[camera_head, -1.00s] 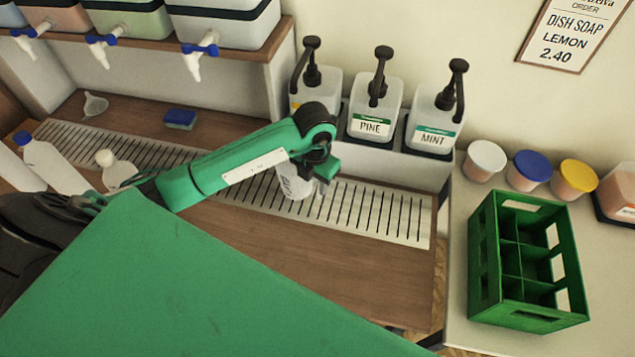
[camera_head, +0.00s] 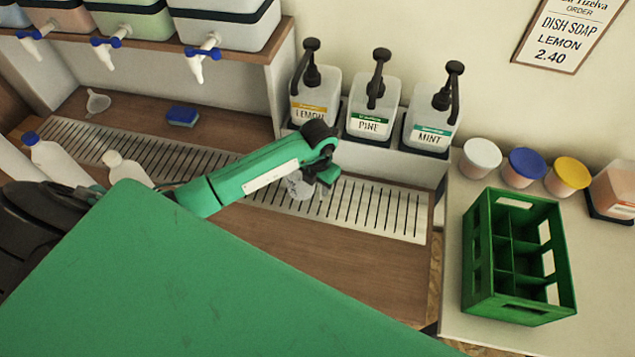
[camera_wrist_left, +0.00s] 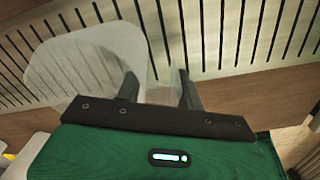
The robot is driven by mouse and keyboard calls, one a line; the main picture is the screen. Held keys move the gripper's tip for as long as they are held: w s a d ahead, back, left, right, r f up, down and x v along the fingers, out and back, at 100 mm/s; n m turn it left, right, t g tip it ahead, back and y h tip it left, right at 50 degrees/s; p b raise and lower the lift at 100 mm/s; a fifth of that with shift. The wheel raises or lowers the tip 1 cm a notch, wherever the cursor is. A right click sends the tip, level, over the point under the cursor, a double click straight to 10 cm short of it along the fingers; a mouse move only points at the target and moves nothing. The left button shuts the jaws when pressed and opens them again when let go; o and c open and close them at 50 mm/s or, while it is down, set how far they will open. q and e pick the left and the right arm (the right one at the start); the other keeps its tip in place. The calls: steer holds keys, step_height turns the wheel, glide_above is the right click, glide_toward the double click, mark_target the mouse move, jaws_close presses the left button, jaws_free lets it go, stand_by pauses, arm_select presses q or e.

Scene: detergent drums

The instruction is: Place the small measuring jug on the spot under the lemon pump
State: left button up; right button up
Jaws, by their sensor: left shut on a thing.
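The small measuring jug (camera_head: 298,188) is translucent and partly hidden by my left arm in the head view. My left gripper (camera_head: 326,180) is shut on it, over the slotted drip grate (camera_head: 385,211). The left wrist view shows the clear jug (camera_wrist_left: 82,66) at and beside the dark fingers of the gripper (camera_wrist_left: 157,90), above the slots. I cannot tell whether its base touches the grate. The lemon pump (camera_head: 314,107), with a yellow label and black spout, stands behind the gripper. The spot under its spout is hidden by my arm. My right gripper is not in view.
The pine pump (camera_head: 371,112) and mint pump (camera_head: 431,119) stand to the right. A green crate (camera_head: 515,260) and several lidded tubs are on the right counter. A blue sponge (camera_head: 182,116), a funnel (camera_head: 97,102) and white bottles (camera_head: 58,162) are left. The grate's right part is clear.

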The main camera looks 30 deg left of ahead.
arm_select(q)
steer(key=o, duration=1)
steer(key=shift+r, duration=0.3)
step_height(320, 180, up, 12)
steer(key=b, duration=0.2)
steer(key=shift+f+b, duration=0.25)
steer(key=shift+b, duration=0.1)
